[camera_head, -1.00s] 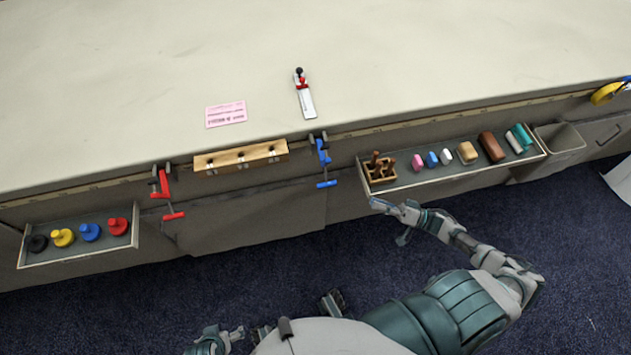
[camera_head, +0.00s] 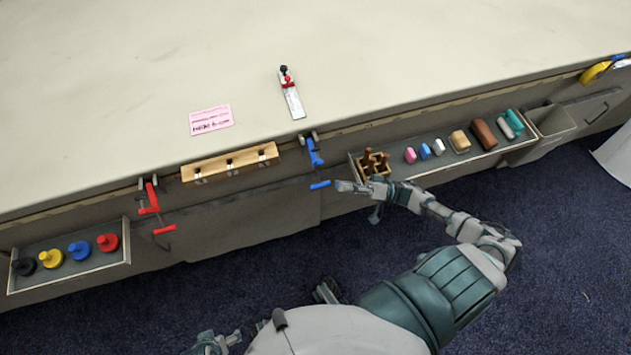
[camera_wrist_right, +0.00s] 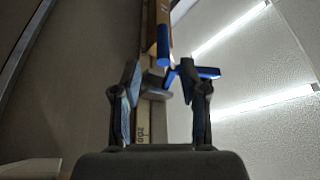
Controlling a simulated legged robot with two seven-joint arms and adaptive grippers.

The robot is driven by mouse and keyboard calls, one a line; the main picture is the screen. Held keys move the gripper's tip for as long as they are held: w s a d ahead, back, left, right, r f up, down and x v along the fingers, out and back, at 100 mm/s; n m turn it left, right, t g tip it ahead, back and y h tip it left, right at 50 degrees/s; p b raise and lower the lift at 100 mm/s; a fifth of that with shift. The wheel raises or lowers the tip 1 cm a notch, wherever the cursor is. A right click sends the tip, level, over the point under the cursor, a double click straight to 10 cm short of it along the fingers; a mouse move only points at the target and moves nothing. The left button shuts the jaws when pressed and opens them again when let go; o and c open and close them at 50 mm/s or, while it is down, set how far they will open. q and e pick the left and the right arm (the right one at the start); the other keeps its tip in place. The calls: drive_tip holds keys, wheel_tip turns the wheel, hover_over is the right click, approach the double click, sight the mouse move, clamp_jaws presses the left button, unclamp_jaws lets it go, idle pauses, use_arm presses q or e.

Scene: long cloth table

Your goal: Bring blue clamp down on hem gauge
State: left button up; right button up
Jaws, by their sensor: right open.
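The blue clamp (camera_head: 315,153) hangs on the table's front edge, its blue handle (camera_head: 320,185) low below the edge. The hem gauge (camera_head: 291,98), a metal ruler with a red slider and black knob, lies on the cloth tabletop behind the clamp. My right gripper (camera_head: 345,187) is open and empty, just right of the blue handle in the head view. In the right wrist view the open fingers (camera_wrist_right: 160,85) have blue clamp parts (camera_wrist_right: 187,72) beyond and between their tips; contact cannot be told. My left gripper (camera_head: 222,343) shows at the bottom edge, its jaws unclear.
A red clamp (camera_head: 150,200) and a wooden block (camera_head: 230,162) are on the table's front edge. A pink card (camera_head: 211,119) lies on the cloth. A tray (camera_head: 440,160) of chalks and blocks is right; a tray (camera_head: 70,270) of coloured weights is left. The far tabletop is clear.

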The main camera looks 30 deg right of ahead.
sight(322, 186)
drive_tip(key=x, duration=0.9)
drive_tip(key=shift+s+a+r, duration=0.1)
drive_tip(key=shift+s+a, duration=0.15)
drive_tip(key=shift+a, duration=0.05)
drive_tip(key=shift+w+a, duration=0.2)
drive_tip(key=shift+w, duration=0.05)
drive_tip(key=shift+d, duration=0.3)
drive_tip(key=shift+a, duration=0.2)
drive_tip(key=c, duration=0.8)
drive_tip(key=shift+s+a, duration=0.1)
clamp_jaws()
